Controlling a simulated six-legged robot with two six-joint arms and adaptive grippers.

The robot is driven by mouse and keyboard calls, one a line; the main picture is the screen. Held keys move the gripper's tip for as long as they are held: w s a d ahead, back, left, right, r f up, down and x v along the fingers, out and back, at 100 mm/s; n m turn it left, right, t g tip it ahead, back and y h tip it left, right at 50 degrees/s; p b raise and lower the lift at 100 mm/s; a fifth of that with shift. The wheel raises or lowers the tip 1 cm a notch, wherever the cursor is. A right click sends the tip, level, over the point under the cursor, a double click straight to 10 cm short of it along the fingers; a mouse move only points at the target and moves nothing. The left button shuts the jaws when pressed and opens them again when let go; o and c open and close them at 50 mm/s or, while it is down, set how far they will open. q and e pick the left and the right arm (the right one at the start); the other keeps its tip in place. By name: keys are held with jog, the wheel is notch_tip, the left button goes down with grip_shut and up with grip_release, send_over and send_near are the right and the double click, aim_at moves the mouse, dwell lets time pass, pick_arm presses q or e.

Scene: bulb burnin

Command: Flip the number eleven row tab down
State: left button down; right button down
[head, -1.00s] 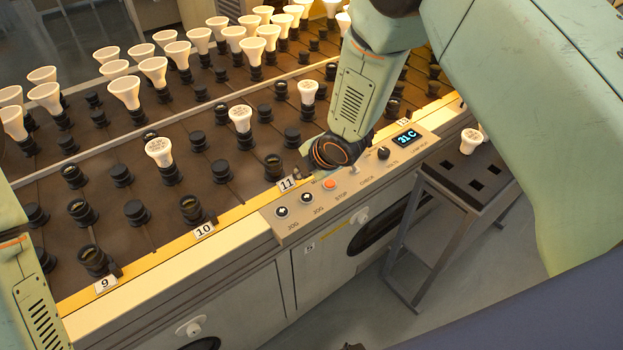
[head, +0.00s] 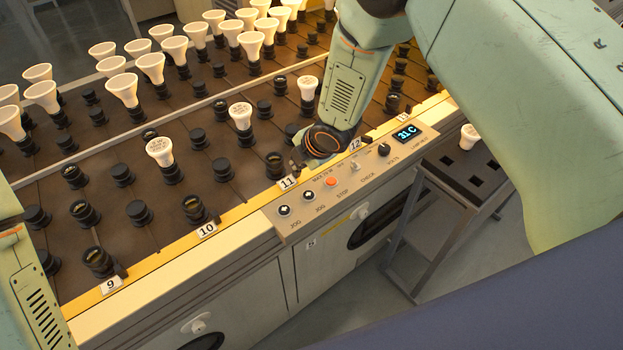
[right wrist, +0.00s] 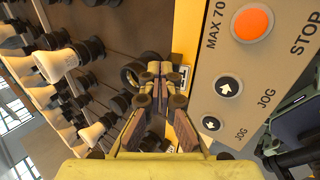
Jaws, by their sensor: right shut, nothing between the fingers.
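The number eleven label (head: 288,183) stands on the yellow front rail, left of the control panel. A small dark piece beside it (head: 304,169) looks like the row eleven tab, but whether it is up or down cannot be told. My right gripper (head: 298,158) is low over the rail there, behind the label and close to the row's front black socket (head: 275,164). In the right wrist view its fingers (right wrist: 160,70) are shut and empty, beside the yellow rail. They hide part of the rail, and contact with the tab cannot be told. My left gripper is out of view.
The control panel (head: 340,185) with buttons, a knob and a 31 C display is right of the label. White bulbs (head: 240,116) and black sockets fill the rack behind. A stand (head: 462,180) with one bulb is at right. Labels ten (head: 207,230) and nine (head: 111,285) are left.

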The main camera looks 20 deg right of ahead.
jog(key=shift+w+f, duration=0.1)
jog(key=shift+w, duration=0.15)
jog(key=shift+s+r, duration=0.25)
jog(key=shift+r, duration=0.15)
jog(key=shift+w+r+p, duration=0.15)
jog(key=shift+r+p, duration=0.35)
jog(key=shift+p, duration=0.2)
jog(key=shift+r, duration=0.1)
